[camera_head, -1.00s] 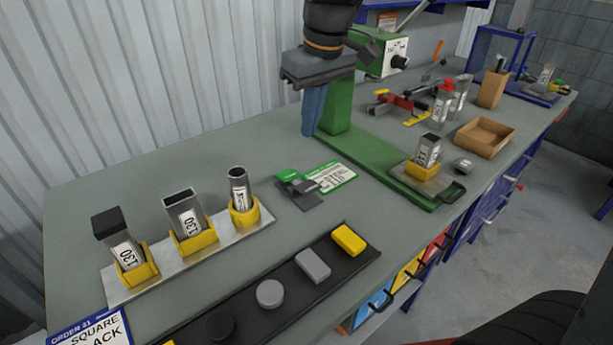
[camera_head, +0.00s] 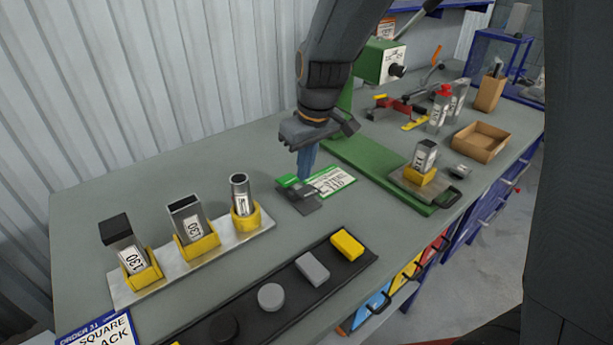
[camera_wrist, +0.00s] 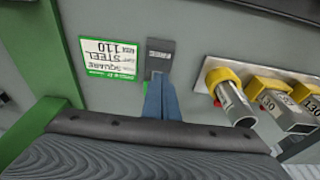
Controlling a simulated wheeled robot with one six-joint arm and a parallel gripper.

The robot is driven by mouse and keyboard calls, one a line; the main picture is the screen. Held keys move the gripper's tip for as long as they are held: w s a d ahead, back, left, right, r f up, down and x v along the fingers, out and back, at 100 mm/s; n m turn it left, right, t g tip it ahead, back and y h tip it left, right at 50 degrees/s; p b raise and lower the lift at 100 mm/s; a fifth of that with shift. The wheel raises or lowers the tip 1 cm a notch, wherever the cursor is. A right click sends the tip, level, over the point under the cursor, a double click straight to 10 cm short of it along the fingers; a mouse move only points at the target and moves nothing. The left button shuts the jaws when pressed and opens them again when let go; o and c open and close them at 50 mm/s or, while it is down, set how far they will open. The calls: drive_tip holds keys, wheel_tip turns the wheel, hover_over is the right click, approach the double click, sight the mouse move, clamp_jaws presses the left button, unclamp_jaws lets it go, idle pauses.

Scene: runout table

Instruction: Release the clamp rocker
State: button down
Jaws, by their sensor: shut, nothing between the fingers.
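The clamp rocker (camera_head: 304,193) is a small dark grey block on a flat base, with a green end (camera_head: 287,180) on its left. In the wrist view its dark grey end (camera_wrist: 160,56) carries a faint printed word, and a bit of green shows beside my fingertips. My gripper (camera_head: 304,178) is shut and empty, with blue fingers pointing down at the rocker beside its green end. The wrist view shows the fingertips (camera_wrist: 157,78) over the rocker and hiding part of it. I cannot tell whether they touch it.
A green-edged label card (camera_head: 331,181) lies just right of the rocker. A green press (camera_head: 372,167) stands behind. A metal rack (camera_head: 205,252) with several tubes in yellow holders is at left, and a black tray (camera_head: 268,318) of caps is in front. A cardboard tray (camera_head: 482,141) is at right.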

sight(312, 195)
drive_tip(key=shift+s+d+f+p, duration=0.1)
drive_tip(key=shift+s+f+p, duration=0.05)
drive_tip(key=shift+f, duration=0.6)
drive_tip(key=shift+s+d+f+p, duration=0.1)
drive_tip(key=shift+s+f+p, duration=0.05)
drive_tip(key=shift+f, duration=0.55)
drive_tip(key=shift+s+d+f+b, duration=0.3)
drive_tip(key=shift+s+f, duration=0.15)
drive_tip(key=shift+f, duration=0.2)
drive_tip(key=shift+s+d+f+b, duration=0.3)
drive_tip(key=shift+s+f, duration=0.15)
drive_tip(key=shift+f, duration=0.15)
drive_tip(key=shift+r, duration=0.1)
drive_tip(key=s+d+r, duration=0.1)
drive_tip(key=s+r, duration=0.1)
drive_tip(key=r, duration=0.4)
drive_tip(key=s+d+r+p, duration=0.1)
drive_tip(key=s+d+r, duration=0.1)
drive_tip(key=r, duration=0.4)
drive_tip(key=shift+s+d, duration=0.3)
drive_tip(key=shift+s, duration=0.35)
